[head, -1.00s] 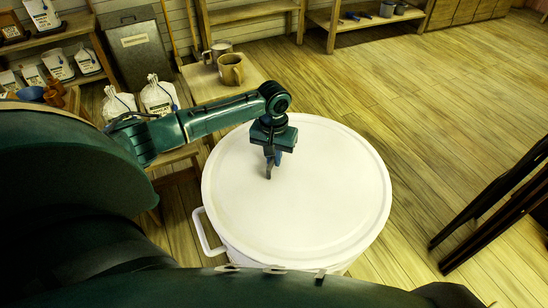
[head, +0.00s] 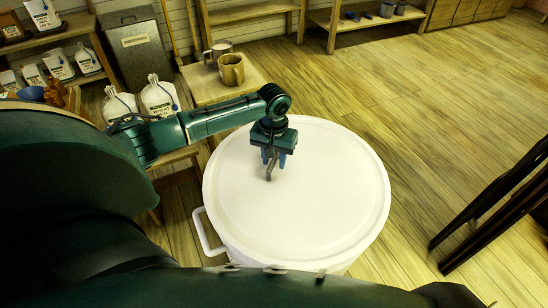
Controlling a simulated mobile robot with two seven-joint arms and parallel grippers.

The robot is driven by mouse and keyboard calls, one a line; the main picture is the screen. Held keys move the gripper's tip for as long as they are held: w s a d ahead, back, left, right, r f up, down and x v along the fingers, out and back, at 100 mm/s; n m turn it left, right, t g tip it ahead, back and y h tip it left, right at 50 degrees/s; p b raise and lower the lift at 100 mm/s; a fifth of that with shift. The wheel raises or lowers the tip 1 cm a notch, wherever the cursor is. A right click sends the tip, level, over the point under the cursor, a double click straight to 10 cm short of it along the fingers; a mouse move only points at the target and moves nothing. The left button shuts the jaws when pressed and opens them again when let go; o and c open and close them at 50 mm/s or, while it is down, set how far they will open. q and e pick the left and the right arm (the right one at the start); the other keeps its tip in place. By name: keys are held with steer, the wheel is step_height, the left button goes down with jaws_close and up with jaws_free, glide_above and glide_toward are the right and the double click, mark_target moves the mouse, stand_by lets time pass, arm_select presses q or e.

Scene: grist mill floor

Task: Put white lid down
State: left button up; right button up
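The white lid (head: 320,200) is a large round disc. It lies flat on top of a white drum (head: 207,232), which has a loop handle low on its left side. A small grey-brown grip (head: 270,173) stands up near the lid's middle, towards the far left. My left gripper (head: 273,162) points down over this grip. Its blue fingers are spread, one to each side, with the grip between them. Whether a finger still touches the grip I cannot tell. Most of the drum is hidden under the lid. My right gripper is out of view.
A small wooden table (head: 222,85) with mugs (head: 231,70) stands behind the lid. White sacks (head: 160,97) are at the left. Dark slanted beams (head: 500,200) stand at the right. The wooden floor (head: 400,110) between is clear.

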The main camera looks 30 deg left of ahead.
arm_select(q)
step_height(320, 180, up, 12)
steer(key=p, duration=0.1)
steer(key=shift+r, duration=0.15)
stand_by(0.6)
